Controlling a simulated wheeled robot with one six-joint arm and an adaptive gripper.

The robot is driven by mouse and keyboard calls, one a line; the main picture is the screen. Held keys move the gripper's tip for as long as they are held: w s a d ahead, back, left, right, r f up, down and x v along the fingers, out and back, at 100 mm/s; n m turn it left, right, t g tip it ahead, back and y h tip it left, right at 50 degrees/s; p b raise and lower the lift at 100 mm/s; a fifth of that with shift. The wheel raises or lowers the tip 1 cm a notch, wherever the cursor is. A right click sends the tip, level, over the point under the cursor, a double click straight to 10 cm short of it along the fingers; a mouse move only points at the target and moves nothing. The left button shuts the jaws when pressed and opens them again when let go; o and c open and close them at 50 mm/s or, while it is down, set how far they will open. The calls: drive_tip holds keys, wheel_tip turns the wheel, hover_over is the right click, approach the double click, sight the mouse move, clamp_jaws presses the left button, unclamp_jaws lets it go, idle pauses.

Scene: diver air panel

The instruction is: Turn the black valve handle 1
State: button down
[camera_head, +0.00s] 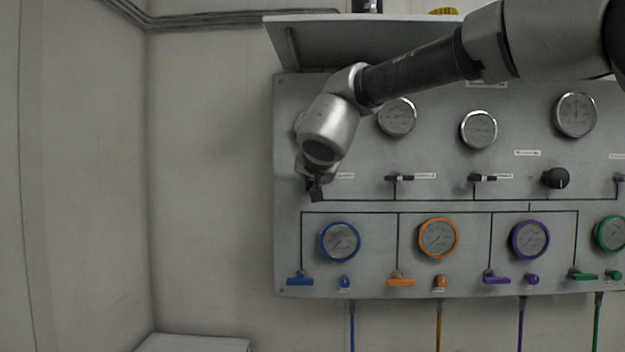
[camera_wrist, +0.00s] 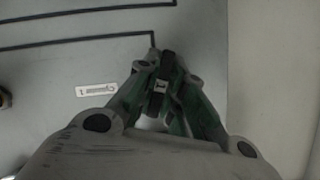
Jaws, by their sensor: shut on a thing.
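The grey panel (camera_head: 290,240) stands upright on the wall. My gripper (camera_head: 315,188) is at its upper left, at the left end of the row of black valve handles. In the wrist view my gripper (camera_wrist: 162,85) has its fingers closed around the black valve handle 1 (camera_wrist: 167,62), which shows as a dark upright bar between the fingertips. A small white label marked 1 (camera_wrist: 97,89) is on the panel beside it. In the head view my wrist and fingers mostly hide this handle.
Other black handles (camera_head: 398,178) and (camera_head: 482,178) and a black knob (camera_head: 555,179) sit to the right. Silver gauges (camera_head: 479,129) are above. Below are coloured gauges, the first blue (camera_head: 340,241), with coloured handles (camera_head: 300,279). A shelf (camera_head: 330,45) juts out above my wrist.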

drive_tip(key=shift+n+h, duration=0.5)
drive_tip(key=shift+n, duration=0.2)
drive_tip(key=c, duration=1.5)
unclamp_jaws()
drive_tip(key=v, duration=1.2)
drive_tip(key=shift+r, duration=0.1)
